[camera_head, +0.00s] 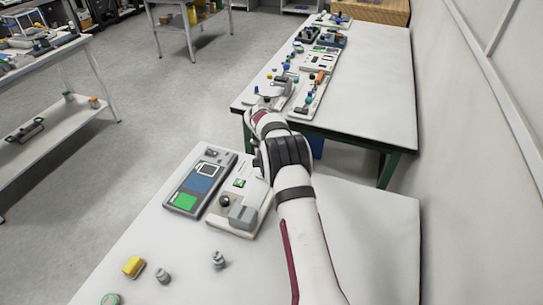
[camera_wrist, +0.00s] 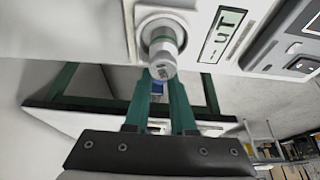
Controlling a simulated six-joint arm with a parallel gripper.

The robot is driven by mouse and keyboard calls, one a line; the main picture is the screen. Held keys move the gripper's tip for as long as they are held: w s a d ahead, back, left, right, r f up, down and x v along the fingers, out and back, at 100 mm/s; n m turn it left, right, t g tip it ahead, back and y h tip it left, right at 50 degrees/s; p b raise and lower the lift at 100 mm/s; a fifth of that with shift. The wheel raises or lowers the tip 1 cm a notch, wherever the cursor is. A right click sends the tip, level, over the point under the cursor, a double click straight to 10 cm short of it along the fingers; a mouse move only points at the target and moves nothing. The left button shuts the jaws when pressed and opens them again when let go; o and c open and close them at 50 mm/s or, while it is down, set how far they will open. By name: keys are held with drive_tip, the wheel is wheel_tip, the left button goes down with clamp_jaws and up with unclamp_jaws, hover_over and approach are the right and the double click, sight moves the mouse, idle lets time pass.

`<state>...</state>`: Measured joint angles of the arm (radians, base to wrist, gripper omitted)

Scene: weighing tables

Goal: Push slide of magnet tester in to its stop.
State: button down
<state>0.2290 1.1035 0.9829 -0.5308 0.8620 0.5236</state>
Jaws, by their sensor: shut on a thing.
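The magnet tester (camera_head: 223,217) appears to be the pale panel on the near table, with a grey block, a dark knob and a small green display. In the head view my arm hides the fingers and knob. How far in the slide sits cannot be told.
A device with a blue panel and green patch (camera_head: 199,183) stands close left of the tester. A yellow block (camera_head: 133,267) and small grey weights (camera_head: 163,276) lie at the front. The far table (camera_head: 375,100) holds several devices. A wall is at right.

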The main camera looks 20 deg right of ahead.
drive_tip(key=s+a, duration=0.8)
drive_tip(key=shift+s+a, duration=0.4)
drive_tip(key=c, duration=0.7)
unclamp_jaws()
drive_tip(key=shift+c, duration=0.2)
drive_tip(key=v, duration=1.6)
drive_tip(key=shift+d+f, duration=0.1)
